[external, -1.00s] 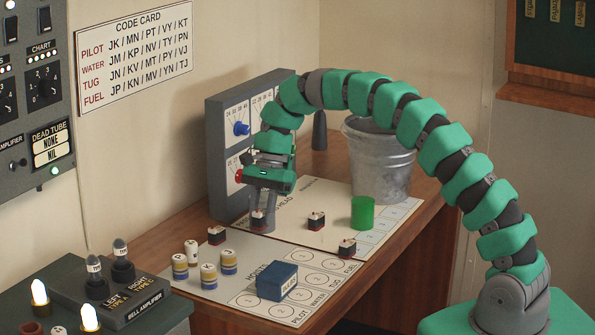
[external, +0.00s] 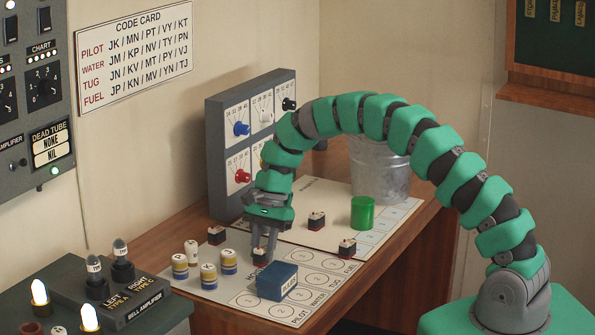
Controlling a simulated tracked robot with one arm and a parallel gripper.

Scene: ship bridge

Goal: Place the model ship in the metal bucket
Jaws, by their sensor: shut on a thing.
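My gripper (external: 265,245) points down over the desk and is shut on a small model ship (external: 261,257), dark and white with a red top. The ship is low, just behind the blue box; I cannot tell whether it touches the board. Three similar model ships stand on the board: one at the left (external: 216,235), one in the middle (external: 316,221) and one at the right (external: 347,248). The metal bucket (external: 378,183) stands at the back right of the desk. My arm arches in front of it and hides its upper part and rim.
A blue box (external: 277,281) is close in front of my gripper. A green cylinder (external: 362,212) stands before the bucket. Several striped white cylinders (external: 208,277) stand left of the gripper. A grey dial panel (external: 228,150) rises behind.

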